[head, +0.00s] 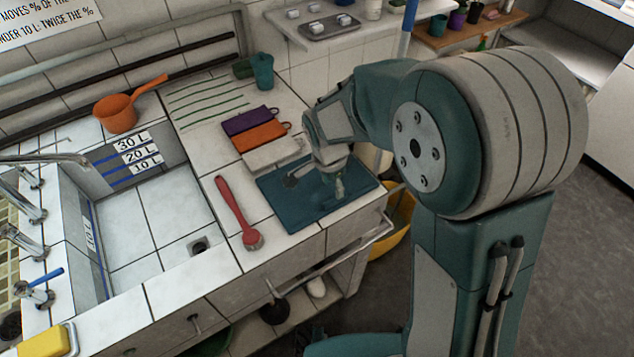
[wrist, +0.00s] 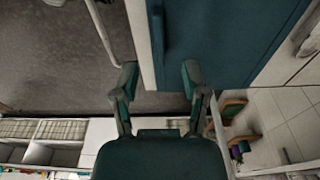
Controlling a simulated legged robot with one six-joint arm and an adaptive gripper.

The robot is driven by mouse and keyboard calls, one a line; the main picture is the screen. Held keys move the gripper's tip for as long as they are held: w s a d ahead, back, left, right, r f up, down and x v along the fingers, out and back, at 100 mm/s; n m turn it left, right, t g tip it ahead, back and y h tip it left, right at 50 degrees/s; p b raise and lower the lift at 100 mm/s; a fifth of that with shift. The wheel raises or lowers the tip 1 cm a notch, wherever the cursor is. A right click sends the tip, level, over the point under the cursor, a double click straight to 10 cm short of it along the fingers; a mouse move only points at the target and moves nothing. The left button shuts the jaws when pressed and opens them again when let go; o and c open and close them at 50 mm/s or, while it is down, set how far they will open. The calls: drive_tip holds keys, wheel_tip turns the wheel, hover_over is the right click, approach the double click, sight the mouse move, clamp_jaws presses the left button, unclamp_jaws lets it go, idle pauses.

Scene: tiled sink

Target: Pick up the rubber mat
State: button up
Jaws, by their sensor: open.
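The rubber mat is a flat teal rectangle (head: 292,212) lying near the front corner of the tiled counter in the head view. In the wrist view it fills the upper middle (wrist: 225,35), with a raised rim along its left side. My gripper (head: 315,186) is over the mat with its fingers pointing down, and it hides part of the mat's middle and far side. In the wrist view the gripper (wrist: 160,76) is open and empty. Its left finger shows against the floor beyond the counter edge, its right finger against the mat. I cannot tell whether a finger touches the mat.
A red brush (head: 236,210) lies left of the mat. White (head: 270,155), orange (head: 259,137) and purple (head: 250,120) flat pieces lie behind it. The sink (head: 150,225) is further left. A metal rail (head: 345,250) runs along the counter front, and a yellow bucket (head: 398,225) stands below.

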sight(335, 199)
drive_tip(key=f, duration=0.4)
drive_tip(key=d+f, duration=0.1)
drive_tip(key=f, duration=0.1)
drive_tip(key=shift+w+f, duration=0.25)
drive_tip(key=shift+f, duration=0.05)
clamp_jaws()
